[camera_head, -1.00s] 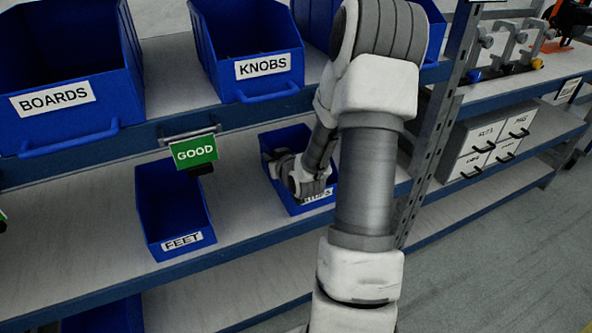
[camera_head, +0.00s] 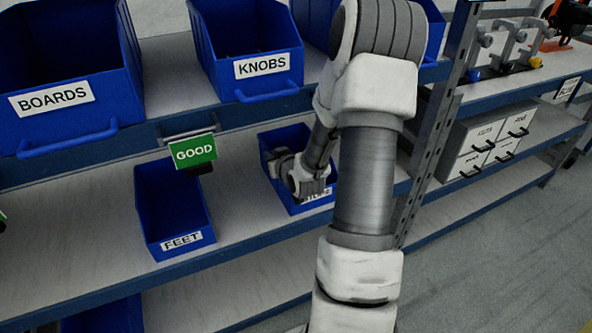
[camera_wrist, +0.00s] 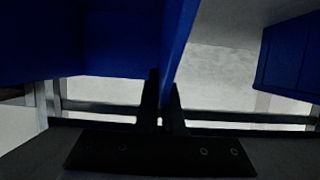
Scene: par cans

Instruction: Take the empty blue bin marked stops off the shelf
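The blue bin (camera_head: 284,138) stands on the middle shelf in the head view, partly behind my arm. Its white front label is mostly covered by my wrist, so I cannot read it fully. The part of its inside that shows looks empty. In the wrist view its blue wall (camera_wrist: 178,40) runs down between the two dark fingers of my gripper (camera_wrist: 163,98). The fingers are close together with the wall between them, and look shut on it. The fingertips are hidden in the head view.
A blue bin marked FEET (camera_head: 172,205) stands to the left on the same shelf (camera_head: 232,215). Bins marked BOARDS (camera_head: 70,125) and KNOBS (camera_head: 245,50) stand on the shelf above. A green GOOD sign (camera_head: 193,151) hangs between. A metal upright (camera_head: 435,140) is close at right.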

